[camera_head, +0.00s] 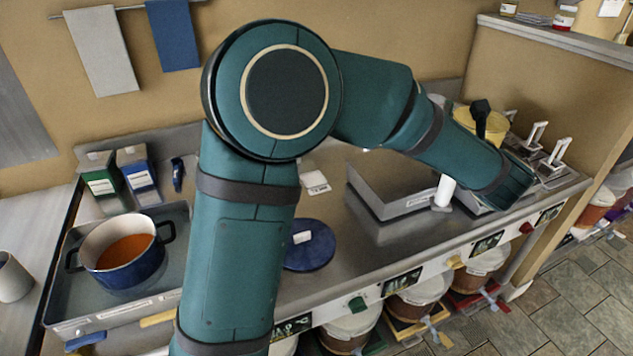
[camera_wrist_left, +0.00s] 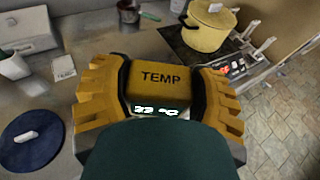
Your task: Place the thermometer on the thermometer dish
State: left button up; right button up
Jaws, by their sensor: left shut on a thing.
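The thermometer is a yellow block (camera_wrist_left: 162,78) marked TEMP with a lit display, seen in the left wrist view. My left gripper (camera_wrist_left: 160,95) is shut on it, with a yellow-tipped finger on each side. In the head view the thermometer and the fingers are hidden or cannot be made out; my teal arm crosses the picture. A small white square piece (camera_head: 315,182) with faint print lies on the steel counter; it also shows in the left wrist view (camera_wrist_left: 64,68). I cannot tell whether it is the thermometer dish. My right gripper is not in view.
A blue round lid (camera_head: 310,250) with a white piece on it lies on the counter (camera_head: 345,235). A grey box (camera_head: 385,195) and a white cup (camera_head: 443,192) stand farther right, near the yellow pot (camera_wrist_left: 206,30). A blue pot (camera_head: 125,262) stands in a tray at left.

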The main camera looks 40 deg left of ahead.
pick_arm(q)
jog(key=w+a+f+n+g+y+b, duration=0.1)
jog(key=a+f+n+g+y, duration=0.1)
jog(key=a, duration=1.1)
jog(key=w+a+f+n+g+y, duration=0.1)
jog(key=w+a+n+g+y, duration=0.1)
jog(key=a, duration=1.2)
jog(key=w+a+f+n+g+y+b, duration=0.1)
jog(key=a+f+n+g+y, duration=0.1)
jog(key=a, duration=1.1)
notch_tip(320, 180, down, 10)
jog(key=a+b, duration=0.1)
jog(key=b, duration=0.1)
jog(key=shift+a+n+b, duration=0.15)
jog(key=shift+n+b, duration=0.15)
jog(key=shift+s+f, duration=0.1)
jog(key=shift+f, duration=0.15)
jog(key=o, duration=1.4)
